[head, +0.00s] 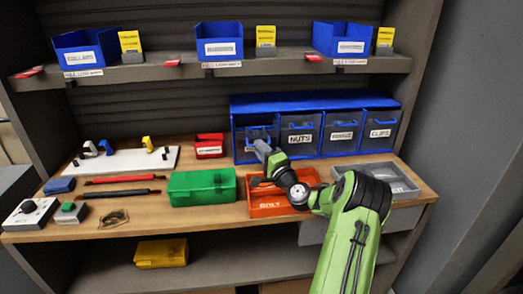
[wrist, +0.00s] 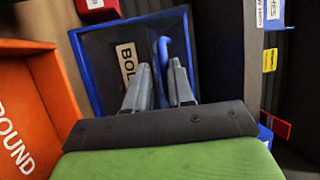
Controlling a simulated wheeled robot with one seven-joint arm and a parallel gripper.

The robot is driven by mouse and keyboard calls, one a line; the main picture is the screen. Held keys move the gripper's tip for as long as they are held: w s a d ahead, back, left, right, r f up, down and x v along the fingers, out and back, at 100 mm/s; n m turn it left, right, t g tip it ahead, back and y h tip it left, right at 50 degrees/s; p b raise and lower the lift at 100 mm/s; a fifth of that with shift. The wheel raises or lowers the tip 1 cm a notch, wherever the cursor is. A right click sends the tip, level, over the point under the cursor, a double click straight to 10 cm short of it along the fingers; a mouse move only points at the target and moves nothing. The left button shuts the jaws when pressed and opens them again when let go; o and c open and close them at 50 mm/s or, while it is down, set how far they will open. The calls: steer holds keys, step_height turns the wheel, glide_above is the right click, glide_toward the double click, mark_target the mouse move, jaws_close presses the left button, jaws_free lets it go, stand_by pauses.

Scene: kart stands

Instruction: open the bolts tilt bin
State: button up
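The bolts tilt bin (head: 240,142) is the leftmost of the clear-fronted bins in the blue rack in the head view. My gripper (head: 261,147) is in front of it and hides part of its front and label. In the wrist view, the bin's dark front (wrist: 105,48) has a blue edge and a label reading "BOL", the rest hidden by a finger. A blue handle (wrist: 164,50) stands out on the front. My gripper (wrist: 159,65) has its fingers apart, with the handle between or just beyond the tips; contact is not clear. The bin looks shut.
An orange bin (head: 270,210) lies below my gripper, its wall (wrist: 25,100) close on the left in the wrist view. A green box (head: 202,187), a small red bin (head: 209,146) and a grey tray (head: 405,189) stand nearby. A shelf (head: 185,70) runs above.

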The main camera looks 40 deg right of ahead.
steer(key=shift+o, duration=1.3)
steer(key=shift+w+d+f, duration=0.15)
steer(key=shift+f, duration=0.05)
steer(key=shift+r, duration=0.1)
steer(key=b+v, duration=0.2)
steer(key=v, duration=1.4)
steer(key=shift+w, duration=0.1)
